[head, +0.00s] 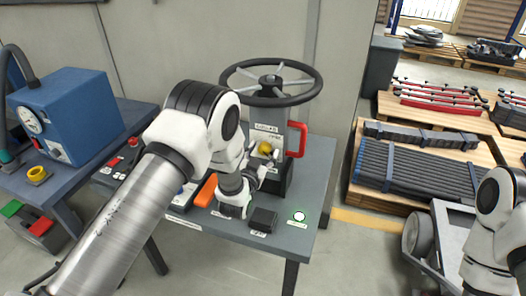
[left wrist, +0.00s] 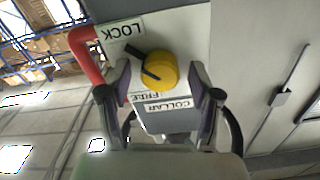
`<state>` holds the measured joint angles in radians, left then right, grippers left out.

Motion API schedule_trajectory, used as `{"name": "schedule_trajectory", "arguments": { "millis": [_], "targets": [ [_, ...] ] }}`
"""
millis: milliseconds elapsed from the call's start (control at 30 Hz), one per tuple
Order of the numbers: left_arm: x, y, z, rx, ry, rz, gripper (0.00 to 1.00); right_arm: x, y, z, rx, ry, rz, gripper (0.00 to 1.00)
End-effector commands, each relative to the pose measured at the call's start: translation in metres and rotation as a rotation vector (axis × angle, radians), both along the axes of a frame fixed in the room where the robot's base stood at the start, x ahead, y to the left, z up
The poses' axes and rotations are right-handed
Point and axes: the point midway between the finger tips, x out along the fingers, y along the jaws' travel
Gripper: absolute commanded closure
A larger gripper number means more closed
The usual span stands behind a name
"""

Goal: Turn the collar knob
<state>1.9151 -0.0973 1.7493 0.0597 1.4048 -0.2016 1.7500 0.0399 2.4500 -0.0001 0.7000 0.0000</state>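The collar knob (head: 265,148) is yellow and sits on the grey column below the handwheel. In the left wrist view the knob (left wrist: 160,71) has a black bar pointing up-left towards the LOCK label (left wrist: 123,31). A FREE label (left wrist: 147,97) and a COLLAR label (left wrist: 168,106) lie below it, upside down. My left gripper (head: 263,170) is just in front of the knob. In the left wrist view its open fingers (left wrist: 158,88) stand on either side of the knob, with visible gaps. My right arm shows at the right edge, its gripper out of view.
A black handwheel (head: 271,82) tops the column. A red handle (head: 297,139) sticks out beside the knob and also shows in the left wrist view (left wrist: 86,52). An orange block (head: 206,190) and a black box (head: 263,220) are on the table (head: 313,180).

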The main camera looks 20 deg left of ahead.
Motion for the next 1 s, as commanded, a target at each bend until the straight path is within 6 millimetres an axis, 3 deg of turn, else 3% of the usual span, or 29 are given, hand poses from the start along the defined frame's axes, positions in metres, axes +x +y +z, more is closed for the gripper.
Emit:
{"name": "schedule_trajectory", "arguments": {
  "millis": [33,133,167,667,1000],
  "targets": [
    [0.000,0.000,0.000,0.000,0.000,0.000,0.54,0.000,0.000,0.000,0.000,0.000,0.000,0.55],
    [0.000,0.000,0.000,0.000,0.000,0.000,0.90,0.000,0.000,0.000,0.000,0.000,0.000,0.55],
    [0.000,0.000,0.000,0.000,0.000,0.000,0.96,0.000,0.000,0.000,0.000,0.000,0.000,0.55],
    [0.000,0.000,-0.001,-0.069,0.000,0.000,0.96,0.000,0.000,-0.007,0.000,0.000,0.000,0.55],
    [0.000,0.000,-0.002,-0.310,0.009,-0.002,0.96,0.000,0.000,-0.025,0.000,0.000,0.000,0.55]
  ]
}}
